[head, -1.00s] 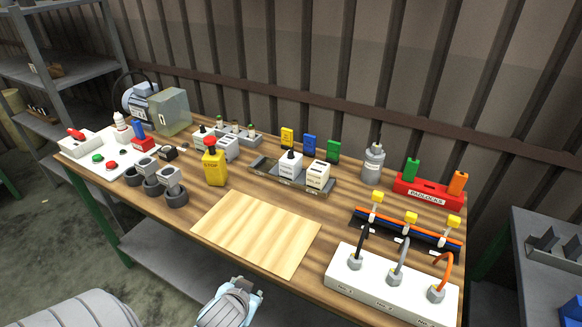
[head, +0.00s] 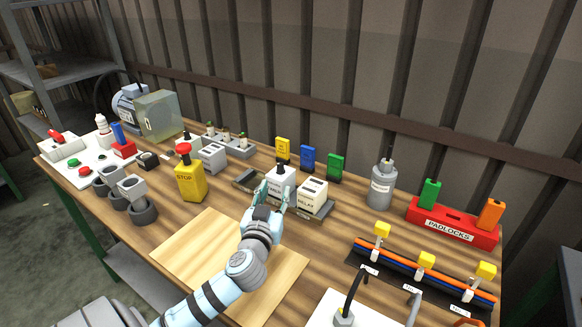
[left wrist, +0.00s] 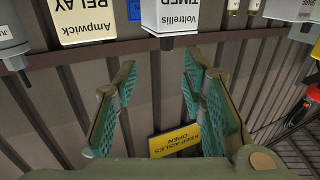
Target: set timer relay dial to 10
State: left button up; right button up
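The timer relay (head: 280,182), a white box with a black dial (head: 281,163) on top, stands on the grey tray at the middle of the bench. Contact cannot be told. The dial's setting is unreadable. My right gripper is out of view.
A white relay (head: 312,194) stands close to the timer's right. A yellow stop box (head: 189,181) is to the left. A bare wooden board (head: 195,245) lies in front. Red padlock rack (head: 452,222) and cable rail (head: 410,268) occupy the right side.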

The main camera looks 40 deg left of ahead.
aim_at(279, 167)
pick_arm(q)
jog(key=w+a, duration=0.1)
jog(key=w+a+r, duration=0.1)
jog(key=w+a, duration=0.1)
jog(key=shift+w+a+r, duration=0.15)
jog(key=shift+w+a, duration=0.05)
jog(key=shift+a, duration=0.05)
jog(key=x, duration=0.6)
jog(key=shift+w+f+b, duration=0.3)
jog(key=shift+w+f, duration=0.05)
jog(key=shift+w, duration=0.15)
jog(key=shift+w+a, duration=0.15)
jog(key=shift+r, duration=0.15)
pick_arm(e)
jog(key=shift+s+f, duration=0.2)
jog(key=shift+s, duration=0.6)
pick_arm(q)
grip_shut()
